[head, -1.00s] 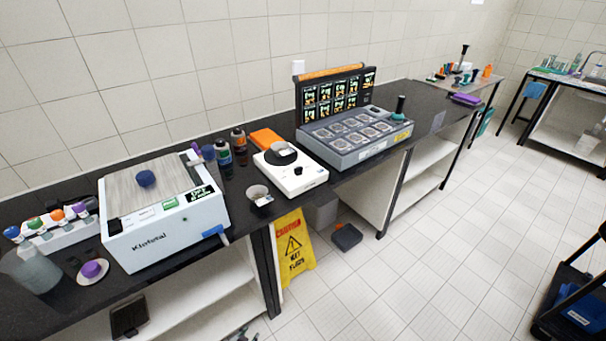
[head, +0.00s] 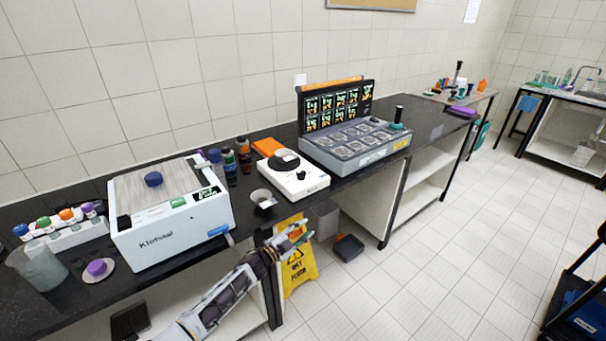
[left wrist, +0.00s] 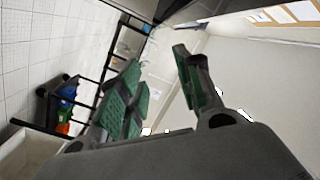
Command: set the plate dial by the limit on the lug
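A small white plate unit (head: 310,183) stands on the black bench, with a dark round top (head: 285,160) and a small black dial (head: 300,174) on its front. A small grey cup (head: 262,197) with a dark and white tag-like part stands in front of it at the bench edge; I cannot tell whether this is the lug, and no limit is readable. My left gripper (head: 298,234) is in front of the bench, right of and below the cup, touching nothing visible. In the left wrist view its green-padded fingers (left wrist: 163,88) are apart and empty. My right gripper is not in view.
A large white box machine (head: 170,240) stands left, with bottles (head: 245,158) behind. A grey multi-well unit (head: 355,145) with a display panel stands right. A yellow caution sign (head: 300,270) stands on the floor behind my left gripper. The floor at right is mostly clear.

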